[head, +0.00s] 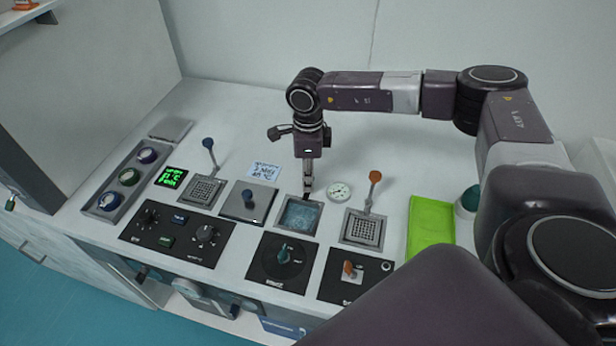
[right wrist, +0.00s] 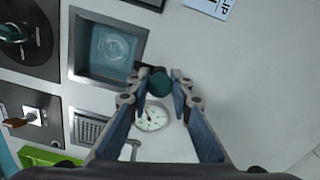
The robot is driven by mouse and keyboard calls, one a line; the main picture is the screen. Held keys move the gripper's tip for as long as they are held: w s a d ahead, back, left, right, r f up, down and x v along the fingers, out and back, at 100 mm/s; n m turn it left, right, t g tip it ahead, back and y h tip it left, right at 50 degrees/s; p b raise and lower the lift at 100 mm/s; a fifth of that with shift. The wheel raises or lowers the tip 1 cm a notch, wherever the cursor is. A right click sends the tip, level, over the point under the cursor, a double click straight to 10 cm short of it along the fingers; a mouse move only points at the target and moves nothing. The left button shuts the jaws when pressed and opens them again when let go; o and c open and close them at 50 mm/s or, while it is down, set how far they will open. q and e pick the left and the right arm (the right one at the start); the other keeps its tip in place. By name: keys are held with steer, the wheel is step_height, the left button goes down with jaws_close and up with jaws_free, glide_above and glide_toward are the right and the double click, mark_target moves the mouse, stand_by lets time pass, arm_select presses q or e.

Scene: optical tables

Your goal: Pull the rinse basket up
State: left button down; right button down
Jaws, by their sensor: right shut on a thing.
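The rinse basin (head: 298,216) is a square metal-rimmed well of blue water in the middle of the table. The rinse basket is under the water or hidden; I cannot make out its mesh. Its handle ends in a dark teal knob (right wrist: 159,82), beside the basin (right wrist: 75,45) in the right wrist view. My right gripper (head: 307,188) points straight down at the basin's back edge. Its fingers (right wrist: 160,88) are shut on the teal knob, one on each side. My left gripper is not in view.
A mesh basket with a blue-knobbed handle (head: 208,145) stands left, another with an orange-knobbed handle (head: 375,176) right. A round gauge (head: 339,192) lies close to the gripper. Control panels (head: 177,233) line the front; a green mat (head: 430,226) lies right. The table behind is clear.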

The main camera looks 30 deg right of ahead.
step_height(320, 180, up, 7)
steer(key=shift+f+p, duration=0.2)
steer(key=shift+p, duration=0.85)
steer(key=shift+w+d, duration=0.1)
steer(key=shift+w, duration=0.15)
steer(key=c, duration=1.9)
jaws_free()
steer(key=shift+r, duration=0.1)
steer(key=shift+o, duration=0.9)
steer(key=shift+s, duration=0.2)
step_height(320, 180, up, 12)
